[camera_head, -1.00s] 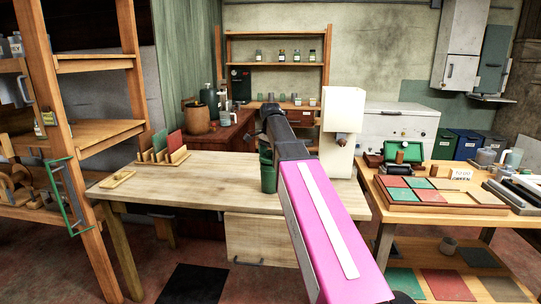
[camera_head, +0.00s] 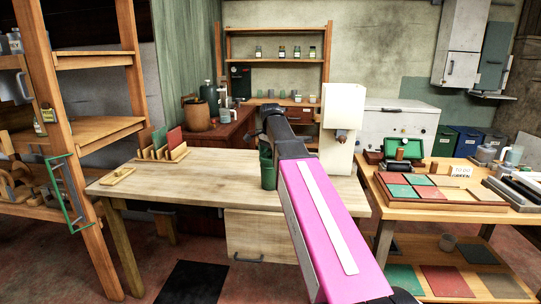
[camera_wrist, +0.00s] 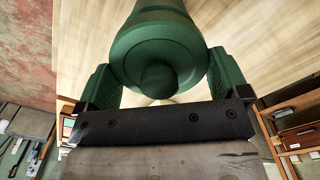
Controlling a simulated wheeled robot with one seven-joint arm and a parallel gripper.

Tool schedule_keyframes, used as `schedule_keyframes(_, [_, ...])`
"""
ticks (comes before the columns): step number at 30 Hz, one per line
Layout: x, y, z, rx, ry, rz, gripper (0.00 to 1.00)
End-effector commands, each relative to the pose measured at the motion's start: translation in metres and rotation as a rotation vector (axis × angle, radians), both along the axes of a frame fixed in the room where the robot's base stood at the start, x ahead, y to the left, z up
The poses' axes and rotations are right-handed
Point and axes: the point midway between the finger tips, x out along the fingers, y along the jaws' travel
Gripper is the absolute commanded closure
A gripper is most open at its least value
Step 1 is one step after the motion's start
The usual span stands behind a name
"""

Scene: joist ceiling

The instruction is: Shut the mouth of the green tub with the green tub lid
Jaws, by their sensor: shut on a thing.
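The green tub (camera_head: 268,178) stands on the pale wooden table, partly behind my arm in the head view. My gripper (camera_head: 266,152) is directly above it, pointing down. In the wrist view my gripper (camera_wrist: 163,75) has one green finger on each side of a round green piece with a central knob, the green tub lid (camera_wrist: 125,58). It is shut on the lid, with the knob facing the camera. More green body continues past the lid toward the top of that view. I cannot tell whether the lid sits on the tub's mouth or is just above it.
A white machine (camera_head: 342,130) stands close to the right of my gripper. A wooden rack with green and red panels (camera_head: 160,150) and a small wooden tray (camera_head: 118,177) are at the table's left. The table (camera_head: 200,195) front is clear. A second table (camera_head: 400,220) with coloured tiles is at right.

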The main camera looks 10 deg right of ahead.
Motion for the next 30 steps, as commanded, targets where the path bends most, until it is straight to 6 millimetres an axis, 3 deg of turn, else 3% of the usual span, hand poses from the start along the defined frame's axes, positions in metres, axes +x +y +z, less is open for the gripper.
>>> schedule_keyframes(11, [0.000,0.000,-0.007,0.000,0.000,0.000,0.35])
schedule_keyframes(12, [0.000,0.000,-0.008,0.000,0.000,0.000,0.00])
schedule_keyframes(23, [0.001,0.000,0.000,0.000,-0.001,0.000,0.00])
schedule_keyframes(30, [0.002,0.000,0.035,0.000,-0.002,0.000,0.00])
